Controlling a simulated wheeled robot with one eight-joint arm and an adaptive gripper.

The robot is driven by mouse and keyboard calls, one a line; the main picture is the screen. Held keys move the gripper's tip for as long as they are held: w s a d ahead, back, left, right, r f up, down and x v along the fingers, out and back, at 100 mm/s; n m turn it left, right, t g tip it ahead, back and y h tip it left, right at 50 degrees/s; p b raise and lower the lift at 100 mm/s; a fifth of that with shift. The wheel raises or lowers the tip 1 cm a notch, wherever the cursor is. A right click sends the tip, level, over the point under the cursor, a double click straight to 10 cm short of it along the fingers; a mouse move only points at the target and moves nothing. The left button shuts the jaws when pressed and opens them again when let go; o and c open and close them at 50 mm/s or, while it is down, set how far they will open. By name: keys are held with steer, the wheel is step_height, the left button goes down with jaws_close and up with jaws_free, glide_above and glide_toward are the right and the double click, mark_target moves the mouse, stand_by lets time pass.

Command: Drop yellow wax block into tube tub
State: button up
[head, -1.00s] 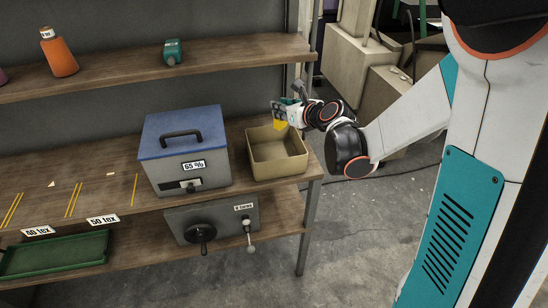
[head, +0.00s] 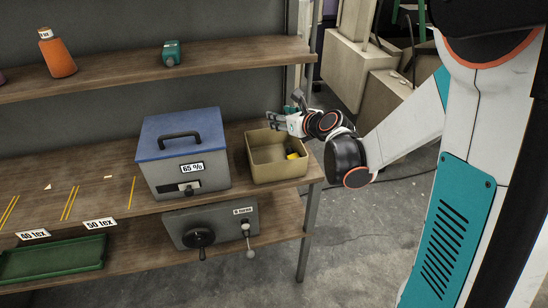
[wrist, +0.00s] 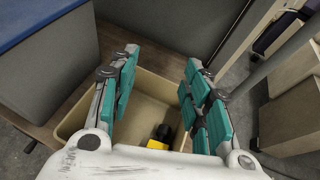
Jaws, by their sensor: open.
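The yellow wax block (head: 292,156) lies inside the tan tub (head: 262,177), toward its right side. In the wrist view the yellow block (wrist: 157,145) shows at the bottom of the tub (wrist: 75,117), next to a dark object. My gripper (head: 275,117) is above the tub's back rim and apart from the block. In the wrist view its teal-padded fingers (wrist: 160,75) are spread wide with nothing between them. The near part of the tub is hidden by my gripper's body in the wrist view.
A grey box with a blue lid (head: 180,134) stands left of the tub on the bench. A green tray (head: 52,258) and a crank box (head: 212,226) are below.

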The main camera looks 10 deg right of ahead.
steer(key=v, duration=1.2)
steer(key=shift+s+f, duration=0.1)
steer(key=s+a+f+n+g, duration=0.4)
steer(key=s+a+n, duration=0.5)
steer(key=n, duration=0.2)
steer(key=s+d+r+n+g+h, duration=0.1)
steer(key=s+d+n+h, duration=0.1)
steer(key=s+n, duration=0.4)
steer(key=s+d+r+n+h, duration=0.2)
steer(key=s+n, duration=0.5)
steer(key=n, duration=0.8)
steer(key=shift+d+r+n+g, duration=0.3)
steer(key=shift+d+g, duration=0.1)
steer(key=shift+d, duration=0.3)
